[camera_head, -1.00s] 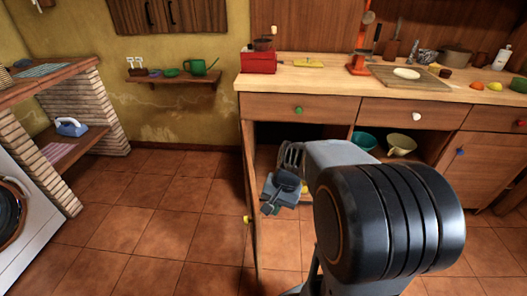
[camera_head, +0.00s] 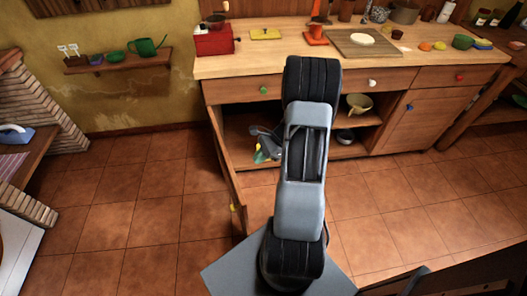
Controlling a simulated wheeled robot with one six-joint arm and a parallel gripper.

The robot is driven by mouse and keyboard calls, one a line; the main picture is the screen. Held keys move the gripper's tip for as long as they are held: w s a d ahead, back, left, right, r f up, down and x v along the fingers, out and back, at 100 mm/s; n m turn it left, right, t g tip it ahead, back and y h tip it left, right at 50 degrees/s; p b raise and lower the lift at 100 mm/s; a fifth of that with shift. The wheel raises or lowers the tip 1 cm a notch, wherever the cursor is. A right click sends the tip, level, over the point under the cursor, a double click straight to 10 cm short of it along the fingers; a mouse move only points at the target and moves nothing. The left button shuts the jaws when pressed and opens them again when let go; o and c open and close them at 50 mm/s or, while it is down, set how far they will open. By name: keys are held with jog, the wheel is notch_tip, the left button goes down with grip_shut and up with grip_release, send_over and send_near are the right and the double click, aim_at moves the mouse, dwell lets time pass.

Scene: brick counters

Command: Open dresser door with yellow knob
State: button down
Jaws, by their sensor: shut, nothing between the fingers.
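The dresser door (camera_head: 226,170) with the yellow knob (camera_head: 233,207) stands swung outward from the dresser's left end, seen nearly edge-on. The compartment behind it is open and dark inside. My gripper (camera_head: 264,147) is at the front of this compartment, to the right of the door and apart from the knob. It is shut and partly hidden by my arm. A small yellow and green patch shows beside it; I cannot tell what it is.
The wooden counter (camera_head: 218,66) carries a red box (camera_head: 214,41) and a cutting board (camera_head: 361,44). An open shelf to the right holds a cream bowl (camera_head: 357,103). A wall shelf (camera_head: 118,64) is at the left. Tiled floor left of the door is clear.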

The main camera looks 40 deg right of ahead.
jog(key=w+a+f, duration=0.2)
jog(key=a+f, duration=0.1)
jog(key=a, duration=0.4)
dwell(0.4)
